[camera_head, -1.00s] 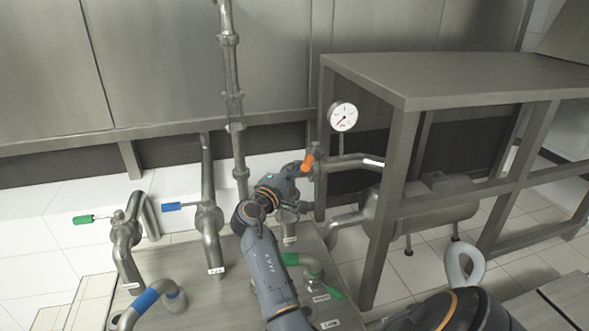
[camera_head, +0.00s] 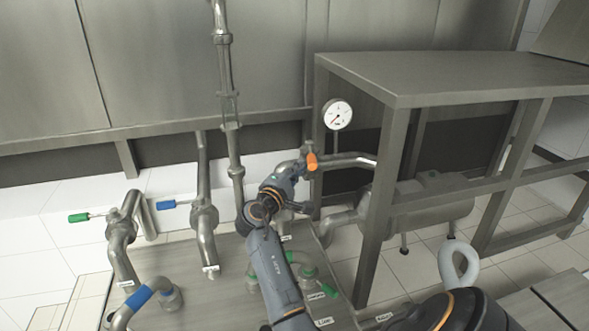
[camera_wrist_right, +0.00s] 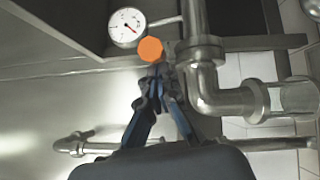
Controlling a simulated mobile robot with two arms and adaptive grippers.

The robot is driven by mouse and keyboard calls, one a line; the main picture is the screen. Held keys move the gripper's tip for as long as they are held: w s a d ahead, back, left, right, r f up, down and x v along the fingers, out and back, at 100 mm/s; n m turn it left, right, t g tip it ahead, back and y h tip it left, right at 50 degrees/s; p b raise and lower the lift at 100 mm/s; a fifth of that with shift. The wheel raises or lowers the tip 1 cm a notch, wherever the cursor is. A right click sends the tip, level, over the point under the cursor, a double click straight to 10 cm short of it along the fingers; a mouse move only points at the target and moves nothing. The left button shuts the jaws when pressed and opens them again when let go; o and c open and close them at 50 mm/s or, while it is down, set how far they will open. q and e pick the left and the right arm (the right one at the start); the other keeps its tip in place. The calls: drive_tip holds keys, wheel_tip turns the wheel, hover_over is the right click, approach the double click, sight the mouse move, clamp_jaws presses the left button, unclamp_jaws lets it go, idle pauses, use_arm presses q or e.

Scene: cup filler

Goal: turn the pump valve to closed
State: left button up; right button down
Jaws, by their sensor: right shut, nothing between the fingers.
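The valve with the orange handle (camera_head: 312,161) sits on the pipe below the round gauge; I take it to be the pump valve. The handle's end shows as an orange disc in the right wrist view (camera_wrist_right: 150,49). My right gripper (camera_head: 302,167) is at the left side of this handle. In the wrist view its fingertips (camera_wrist_right: 158,72) are together, empty, and just below the orange disc. I cannot tell whether they touch it. The valve body is partly hidden behind the gripper and handle. My left gripper is not in view.
A pressure gauge (camera_head: 337,115) stands just above the valve. A steel table frame (camera_head: 385,190) is close on the right. A blue-handled valve (camera_head: 204,217) and a green-handled valve (camera_head: 118,232) stand to the left. A vertical pipe (camera_head: 232,150) rises behind my arm.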

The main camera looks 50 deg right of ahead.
sight(313, 170)
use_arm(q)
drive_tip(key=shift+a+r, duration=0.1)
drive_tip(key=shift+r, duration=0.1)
use_arm(e)
drive_tip(key=shift+s+d, duration=0.5)
drive_tip(key=shift+s, duration=0.25)
drive_tip(key=shift+s+d, duration=0.5)
drive_tip(key=shift+s, duration=0.2)
drive_tip(key=shift+s, duration=0.1)
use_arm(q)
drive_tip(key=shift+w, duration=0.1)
use_arm(e)
drive_tip(key=shift+f, duration=0.1)
